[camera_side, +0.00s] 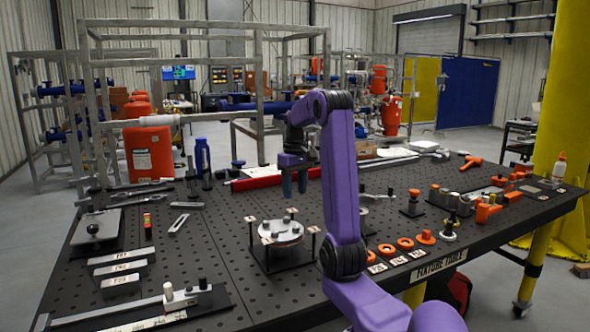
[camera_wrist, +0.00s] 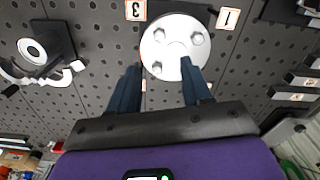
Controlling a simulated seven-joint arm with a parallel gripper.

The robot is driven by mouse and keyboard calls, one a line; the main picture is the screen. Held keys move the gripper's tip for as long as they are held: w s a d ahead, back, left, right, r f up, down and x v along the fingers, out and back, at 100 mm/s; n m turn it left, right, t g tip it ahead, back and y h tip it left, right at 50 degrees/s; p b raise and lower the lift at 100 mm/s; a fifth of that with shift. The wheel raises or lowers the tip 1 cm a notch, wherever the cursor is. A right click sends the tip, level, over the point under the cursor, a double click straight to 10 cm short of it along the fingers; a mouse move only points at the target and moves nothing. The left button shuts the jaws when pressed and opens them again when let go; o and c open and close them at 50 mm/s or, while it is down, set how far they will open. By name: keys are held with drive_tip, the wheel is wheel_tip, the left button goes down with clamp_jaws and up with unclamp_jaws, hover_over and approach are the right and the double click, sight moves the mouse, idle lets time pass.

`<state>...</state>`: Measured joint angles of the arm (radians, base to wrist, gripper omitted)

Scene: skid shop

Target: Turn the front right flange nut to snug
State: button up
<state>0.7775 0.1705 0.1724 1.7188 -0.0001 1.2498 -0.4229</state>
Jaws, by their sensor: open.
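A round pale flange (camera_side: 281,233) with several nuts on its face sits in a dark stand with corner posts and small number labels. My gripper (camera_side: 294,192) is above the flange, pointing down, with its two dark blue fingers apart and nothing between them. In the wrist view the flange (camera_wrist: 177,50) lies beyond the fingertips (camera_wrist: 161,67). Three nuts show there: one upper left (camera_wrist: 159,34), one upper right (camera_wrist: 196,38) and one lower left (camera_wrist: 155,67). The right finger covers the flange's lower right part. I cannot tell which nut is the front right one.
Orange rings (camera_side: 405,244) lie along the table's front edge, right of my arm. Labelled blocks (camera_side: 121,268) and a long bar tool (camera_side: 130,306) lie at left. Bare perforated table (camera_side: 200,240) lies left of the stand.

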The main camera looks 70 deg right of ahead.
wheel_tip(320, 180, up, 6)
hover_over(296, 229)
drive_tip(key=d, duration=0.1)
drive_tip(key=shift+w+d, duration=0.15)
drive_tip(key=shift+w, duration=0.2)
drive_tip(key=f+n, duration=0.4)
drive_tip(key=f, duration=0.2)
drive_tip(key=f+n, duration=0.4)
drive_tip(key=f, duration=0.1)
drive_tip(key=f+n, duration=0.4)
drive_tip(key=f, duration=0.2)
drive_tip(key=shift+s+f, duration=0.3)
drive_tip(key=shift+s, duration=0.1)
clamp_jaws()
